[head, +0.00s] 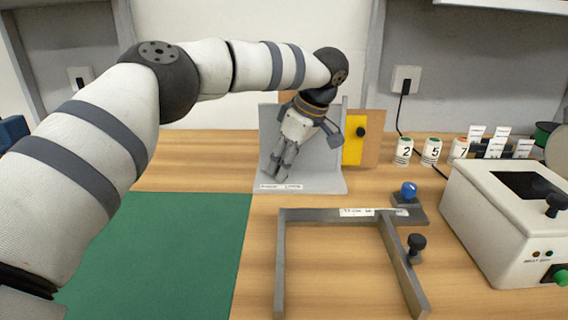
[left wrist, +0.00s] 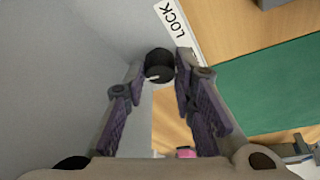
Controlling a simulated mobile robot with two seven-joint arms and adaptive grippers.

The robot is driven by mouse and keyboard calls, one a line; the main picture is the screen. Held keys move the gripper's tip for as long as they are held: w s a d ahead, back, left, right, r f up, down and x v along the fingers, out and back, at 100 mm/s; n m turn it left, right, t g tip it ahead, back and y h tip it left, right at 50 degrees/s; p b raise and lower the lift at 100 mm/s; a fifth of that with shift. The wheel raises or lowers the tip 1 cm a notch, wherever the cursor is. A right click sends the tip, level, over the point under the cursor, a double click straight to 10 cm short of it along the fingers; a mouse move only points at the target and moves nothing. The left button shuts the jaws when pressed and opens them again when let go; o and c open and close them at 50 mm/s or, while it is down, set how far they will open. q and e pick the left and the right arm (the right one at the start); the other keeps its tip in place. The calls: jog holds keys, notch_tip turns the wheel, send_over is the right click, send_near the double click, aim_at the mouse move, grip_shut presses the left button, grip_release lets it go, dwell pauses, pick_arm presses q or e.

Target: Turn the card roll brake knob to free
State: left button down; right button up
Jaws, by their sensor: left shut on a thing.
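My left gripper (head: 279,174) reaches down in front of the grey stand (head: 330,178) at the back middle of the table. In the left wrist view, the fingers of the left gripper (left wrist: 159,75) are shut on a small black knob (left wrist: 158,61) with a short white mark on its face. A white label reading LOCK (left wrist: 172,22) lies just beyond the knob, on the stand's edge. In the head view the fingers hide the knob. My right gripper is not in view.
A yellow panel (head: 353,150) with another black knob stands right of the stand. A grey frame (head: 285,260), a blue-topped knob (head: 408,189) and a white machine (head: 490,220) are to the right. Numbered cups (head: 403,152) stand behind. A green mat (head: 165,250) lies clear at left.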

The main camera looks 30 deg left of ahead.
pick_arm(q)
jog(key=c, duration=1.3)
grip_release()
jog(key=shift+c, duration=0.2)
